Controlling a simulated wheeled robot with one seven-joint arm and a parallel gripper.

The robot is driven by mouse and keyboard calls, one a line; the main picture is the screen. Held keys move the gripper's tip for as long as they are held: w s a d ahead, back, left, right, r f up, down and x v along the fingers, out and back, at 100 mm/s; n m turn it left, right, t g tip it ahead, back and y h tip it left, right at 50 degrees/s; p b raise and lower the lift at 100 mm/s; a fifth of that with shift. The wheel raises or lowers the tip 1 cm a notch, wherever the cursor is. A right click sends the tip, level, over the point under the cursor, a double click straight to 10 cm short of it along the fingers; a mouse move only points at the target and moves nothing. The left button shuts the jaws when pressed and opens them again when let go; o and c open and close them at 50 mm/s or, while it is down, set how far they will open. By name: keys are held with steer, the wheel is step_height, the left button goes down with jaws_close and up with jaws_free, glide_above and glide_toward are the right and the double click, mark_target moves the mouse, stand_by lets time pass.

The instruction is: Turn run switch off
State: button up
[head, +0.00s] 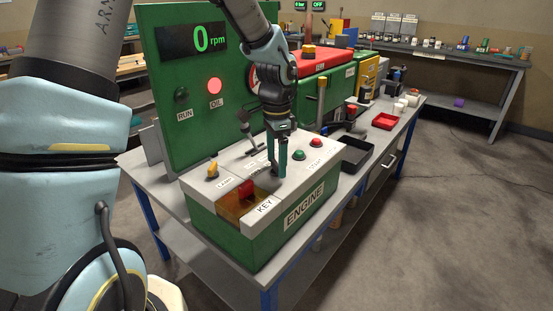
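A green engine control box (240,238) with a pale top stands on the bench, marked ENGINE and KEY. My gripper (277,172) points down at the middle of its top, its fingertips at or just above the surface. The fingers appear close together, but I cannot tell whether anything is between them. They cover part of the panel and its label, so I cannot make out a run switch there. A dark lever (246,122) stands at the back left of the top. On the green board, the RUN lamp (181,94) is dark and the OIL lamp (214,86) glows red.
The display (200,41) reads 0 rpm. The box top also has a yellow knob (212,169), a red key switch (246,188), a green button (298,155) and a red button (315,142). A black tray (356,155) and red tray (385,121) lie right. Floor is clear right.

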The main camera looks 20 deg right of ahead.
steer(key=c, duration=1.2)
steer(key=shift+n, duration=0.3)
steer(key=n, duration=0.5)
steer(key=shift+n+b, duration=0.3)
steer(key=shift+b, duration=0.05)
steer(key=n, duration=0.5)
steer(key=shift+w+n, duration=0.1)
steer(key=shift+n, duration=0.3)
steer(key=o, duration=1.4)
